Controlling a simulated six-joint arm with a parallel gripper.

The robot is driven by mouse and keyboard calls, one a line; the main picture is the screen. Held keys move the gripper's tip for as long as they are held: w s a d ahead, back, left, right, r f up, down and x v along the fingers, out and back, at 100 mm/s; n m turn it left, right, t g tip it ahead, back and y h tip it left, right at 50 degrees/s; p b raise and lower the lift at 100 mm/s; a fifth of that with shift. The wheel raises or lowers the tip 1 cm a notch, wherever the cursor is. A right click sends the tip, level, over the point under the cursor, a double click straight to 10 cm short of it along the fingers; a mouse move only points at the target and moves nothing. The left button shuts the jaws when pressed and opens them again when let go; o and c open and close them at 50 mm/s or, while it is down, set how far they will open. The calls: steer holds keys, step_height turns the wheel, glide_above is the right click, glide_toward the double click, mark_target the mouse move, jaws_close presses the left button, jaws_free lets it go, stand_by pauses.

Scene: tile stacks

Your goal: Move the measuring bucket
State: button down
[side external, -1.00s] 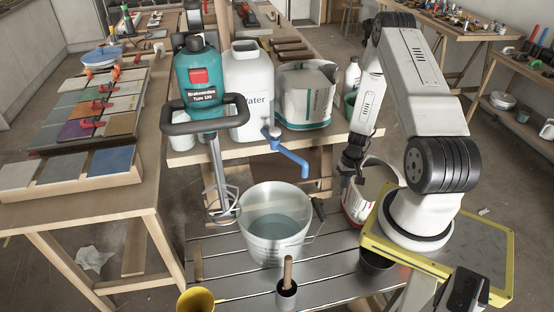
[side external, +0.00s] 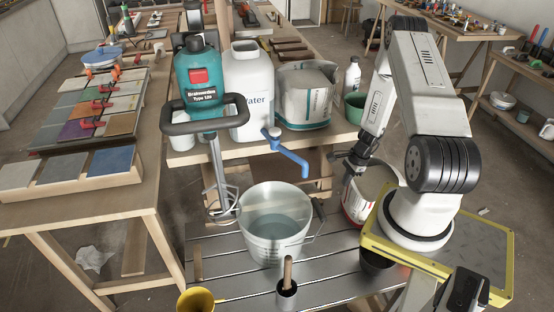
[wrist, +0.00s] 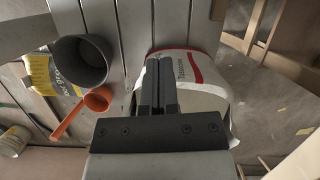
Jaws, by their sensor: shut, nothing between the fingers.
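A translucent bucket (side external: 276,228) with water in it stands upright on the slatted metal bench in the side view. I take it to be the measuring bucket. Its wire handle hangs at its right with a dark grip. My gripper (side external: 352,163) is to the right of the bucket and higher, apart from it, near the white and red bag (side external: 358,207). In the wrist view my gripper (wrist: 161,62) is shut with its fingers together and empty, in front of the white and red bag (wrist: 192,68). The translucent bucket is not recognisable in the wrist view.
A mixer paddle (side external: 221,205) hangs close at the bucket's left, and a blue tap (side external: 288,153) is above it. A yellow bucket (side external: 196,300) and a small cup (side external: 287,292) stand in front. A dark pot (wrist: 82,62) and an orange scoop (wrist: 97,99) show in the wrist view.

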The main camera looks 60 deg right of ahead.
mark_target(304, 218)
steer(key=shift+f, duration=0.1)
steer(key=w+a+f, duration=0.4)
steer(key=a+f, duration=0.1)
steer(key=f, duration=0.4)
steer(key=shift+a+f, duration=0.15)
steer(key=shift+a, duration=0.05)
stand_by(0.6)
steer(key=shift+w, duration=0.1)
steer(key=shift+w+a, duration=1)
steer(key=shift+a, duration=0.35)
steer(key=shift+w+a, duration=1)
steer(key=shift+a, duration=0.3)
steer(key=v, duration=0.7)
steer(key=shift+r, duration=0.35)
